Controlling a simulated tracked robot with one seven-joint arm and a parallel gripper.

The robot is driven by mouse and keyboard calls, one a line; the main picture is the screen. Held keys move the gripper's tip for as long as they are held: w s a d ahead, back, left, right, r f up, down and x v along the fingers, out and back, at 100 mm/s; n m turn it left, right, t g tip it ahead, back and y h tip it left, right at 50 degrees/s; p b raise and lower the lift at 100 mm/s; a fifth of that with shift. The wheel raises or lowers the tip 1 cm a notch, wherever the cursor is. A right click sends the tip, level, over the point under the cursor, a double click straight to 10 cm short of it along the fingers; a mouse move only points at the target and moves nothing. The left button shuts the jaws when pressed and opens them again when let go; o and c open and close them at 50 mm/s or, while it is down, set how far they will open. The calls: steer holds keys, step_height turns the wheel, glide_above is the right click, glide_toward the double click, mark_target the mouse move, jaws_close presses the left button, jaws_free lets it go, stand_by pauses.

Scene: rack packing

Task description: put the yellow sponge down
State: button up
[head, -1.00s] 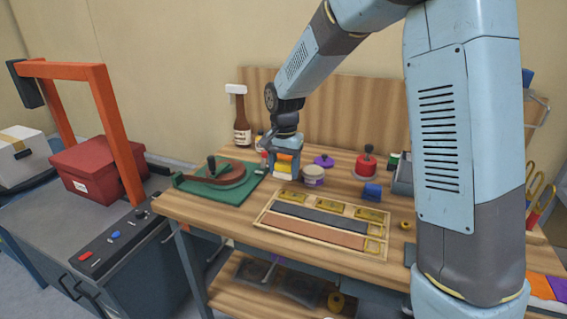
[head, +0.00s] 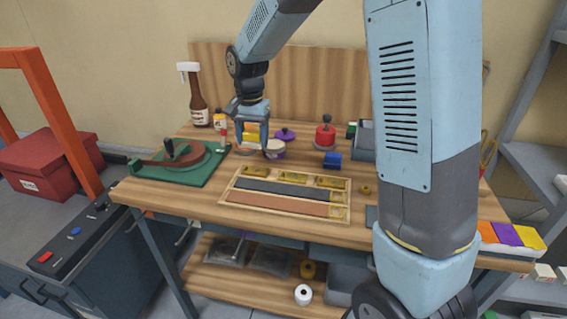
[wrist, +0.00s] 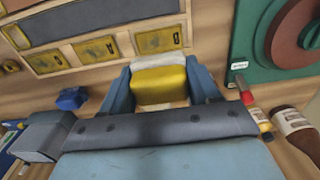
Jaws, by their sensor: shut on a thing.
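The yellow sponge (head: 250,137), with a whitish layer on one side, is between the blue fingers of my gripper (head: 252,145) in the head view. The gripper hangs fingers down over the back left of the workbench, just left of a cream-lidded round tin (head: 275,148). In the wrist view the sponge (wrist: 158,83) fills the space between the two fingers of my gripper (wrist: 159,68), which is shut on it. A finger hides part of the sponge in the head view. I cannot tell whether the sponge touches the bench.
A green board (head: 195,172) with a brown curved part lies to the left, by a brown bottle (head: 198,103). A wooden tray (head: 240,204) lies in front.

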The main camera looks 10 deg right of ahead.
steer(key=s+d+r, duration=0.3)
steer(key=s+d, duration=0.8)
steer(key=d, duration=0.5)
glide_above(304, 163)
step_height(304, 163, down, 9)
steer(key=shift+s+f, duration=0.1)
steer(key=shift+f, duration=0.1)
steer(key=shift+w+f, duration=0.2)
steer(key=shift+f, duration=0.15)
step_height(304, 163, down, 3)
steer(key=shift+r, duration=0.15)
steer(key=shift+s+f, duration=0.15)
steer(key=shift+f, duration=0.15)
